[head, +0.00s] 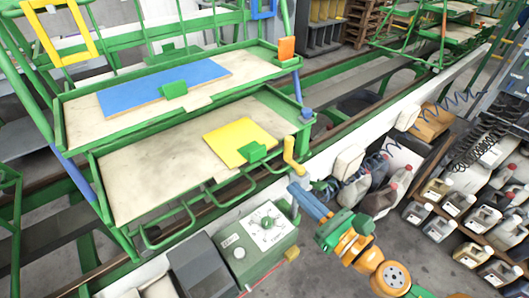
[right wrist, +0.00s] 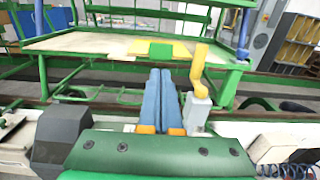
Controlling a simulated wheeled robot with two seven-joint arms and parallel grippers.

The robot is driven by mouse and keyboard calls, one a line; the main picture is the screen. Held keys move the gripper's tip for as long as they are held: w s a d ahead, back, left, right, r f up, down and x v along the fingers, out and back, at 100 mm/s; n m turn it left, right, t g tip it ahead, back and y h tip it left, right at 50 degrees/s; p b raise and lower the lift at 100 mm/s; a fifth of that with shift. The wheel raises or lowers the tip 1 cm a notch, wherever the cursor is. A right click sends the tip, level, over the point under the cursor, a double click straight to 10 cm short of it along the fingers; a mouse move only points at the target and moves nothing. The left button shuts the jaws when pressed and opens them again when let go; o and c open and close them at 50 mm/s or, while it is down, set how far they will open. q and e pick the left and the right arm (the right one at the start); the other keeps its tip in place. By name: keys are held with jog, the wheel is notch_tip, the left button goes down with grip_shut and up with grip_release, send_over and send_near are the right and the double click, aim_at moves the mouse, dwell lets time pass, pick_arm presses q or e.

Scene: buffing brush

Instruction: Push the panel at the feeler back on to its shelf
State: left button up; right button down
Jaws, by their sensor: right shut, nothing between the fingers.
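A yellow panel (head: 236,140) with a green block (head: 252,152) at its front edge lies flat on the lower shelf (head: 150,180) of a green rack. Its front edge is close to the shelf's front edge; I cannot tell how far it juts out. The yellow feeler (head: 292,158) stands just right of the panel, on a grey post (right wrist: 198,108). My right gripper (head: 298,190) has blue fingers, shut and empty. It is in front of the rack, below the feeler. In the right wrist view the fingers (right wrist: 160,74) point at the panel (right wrist: 145,47), apart from it. My left gripper is out of view.
A blue panel (head: 160,88) lies on the upper shelf. A green control box with a dial (head: 267,225) stands on the rail left of my right gripper. Several bottles (head: 385,195) and a rack of containers (head: 470,215) are at the right. Green bar loops hang below the lower shelf.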

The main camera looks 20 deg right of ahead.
aim_at(258, 153)
jog(key=p+x, duration=0.4)
jog(key=x, duration=0.6)
jog(key=shift+w+a+r, duration=0.1)
jog(key=shift+w, duration=0.5)
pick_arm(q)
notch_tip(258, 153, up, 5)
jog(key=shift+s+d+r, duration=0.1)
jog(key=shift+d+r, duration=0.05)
pick_arm(e)
jog(key=shift+a, duration=0.1)
jog(key=shift+w, duration=0.1)
